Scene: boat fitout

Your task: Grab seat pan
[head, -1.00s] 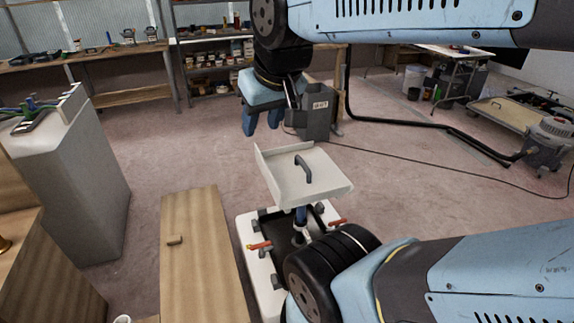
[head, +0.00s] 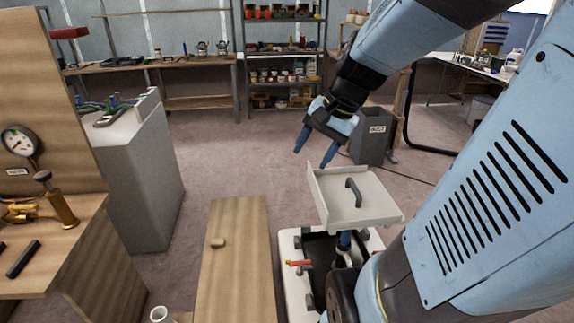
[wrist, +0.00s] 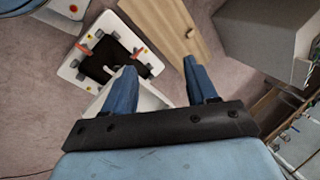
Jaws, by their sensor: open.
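The seat pan (head: 334,203) is a white tray-like piece with an upturned left edge and a dark curved handle (head: 353,191) on top. It stands on a blue post above a white base with a black recess (head: 293,282). My gripper (head: 315,159) is open and empty, above and behind the pan in the head view, apart from it. In the wrist view the two blue fingers of my gripper (wrist: 160,90) are spread.
A wooden panel with a small knob (head: 232,262) lies left of the base. A grey-white cabinet (head: 142,180) stands further left, beside a wooden bench with a gauge (head: 18,141). A grey bin (head: 372,142) stands behind the pan. The floor between is clear.

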